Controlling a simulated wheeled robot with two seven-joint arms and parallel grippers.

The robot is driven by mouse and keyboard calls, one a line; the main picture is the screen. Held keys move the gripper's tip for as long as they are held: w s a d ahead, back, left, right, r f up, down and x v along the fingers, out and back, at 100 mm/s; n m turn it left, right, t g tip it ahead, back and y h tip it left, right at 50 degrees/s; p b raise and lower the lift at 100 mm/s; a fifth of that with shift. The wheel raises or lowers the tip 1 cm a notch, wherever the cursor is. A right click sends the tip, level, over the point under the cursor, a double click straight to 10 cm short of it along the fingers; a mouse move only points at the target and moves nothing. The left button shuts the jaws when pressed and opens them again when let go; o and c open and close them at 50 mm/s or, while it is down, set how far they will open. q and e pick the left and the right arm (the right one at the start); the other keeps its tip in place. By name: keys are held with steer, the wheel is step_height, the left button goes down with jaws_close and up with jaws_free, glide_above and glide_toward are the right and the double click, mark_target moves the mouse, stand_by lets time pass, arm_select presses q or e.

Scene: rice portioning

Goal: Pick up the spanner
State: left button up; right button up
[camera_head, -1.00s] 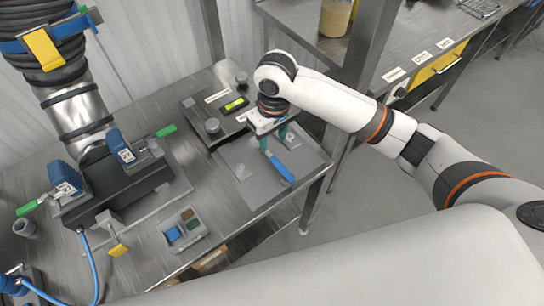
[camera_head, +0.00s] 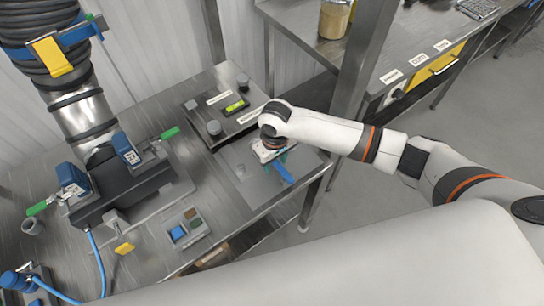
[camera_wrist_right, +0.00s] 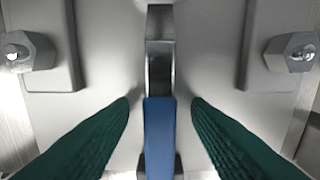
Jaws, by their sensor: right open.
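The spanner has a blue handle (camera_head: 284,174) and lies on a grey mat (camera_head: 240,181) at the right end of the metal table. My right gripper (camera_head: 274,158) is over it, pointing down, and hides its upper part. In the right wrist view, the spanner's metal shaft (camera_wrist_right: 160,62) and blue handle run upright through the middle. The right gripper's two green fingers (camera_wrist_right: 160,112) stand open on either side of the handle, with a gap at each side. My left gripper is out of view.
A black clamp fixture (camera_head: 120,185) with a large hose stands to the left. A small sorted tray (camera_head: 185,232) sits in front. A steel post (camera_head: 360,75) rises at right.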

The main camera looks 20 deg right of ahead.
steer(key=shift+f, duration=0.2)
jaws_close()
steer(key=shift+r, duration=0.15)
